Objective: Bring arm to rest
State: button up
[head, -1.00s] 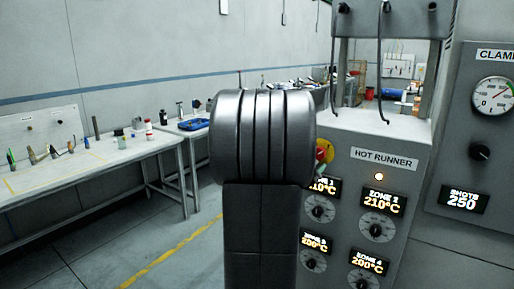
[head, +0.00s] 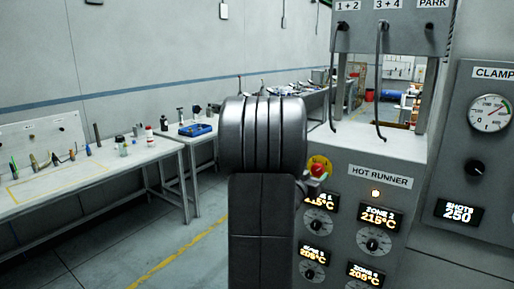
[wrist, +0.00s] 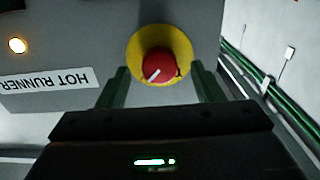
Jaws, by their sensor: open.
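My arm (head: 263,140) is raised in the middle of the head view and hides part of the grey machine panel behind it. My gripper (wrist: 161,78) shows in the wrist view with its two fingers apart and nothing held between them. A red button on a yellow disc (wrist: 160,57) appears beyond and between the fingertips; I cannot tell whether they touch it. The red button (head: 317,169) also shows in the head view just right of my arm, where most of my gripper is hidden.
The HOT RUNNER panel (head: 405,200) with lit zone displays and knobs stands close on the right, beside a gauge panel (head: 480,150). Dark cables (head: 379,95) hang above it. A workbench (head: 90,175) with small tools stands left. Floor (head: 120,250) between is clear.

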jog(key=b+v, duration=0.1)
jog(key=v, duration=0.9)
jog(key=shift+s+a, duration=0.1)
jog(key=shift+s, duration=0.15)
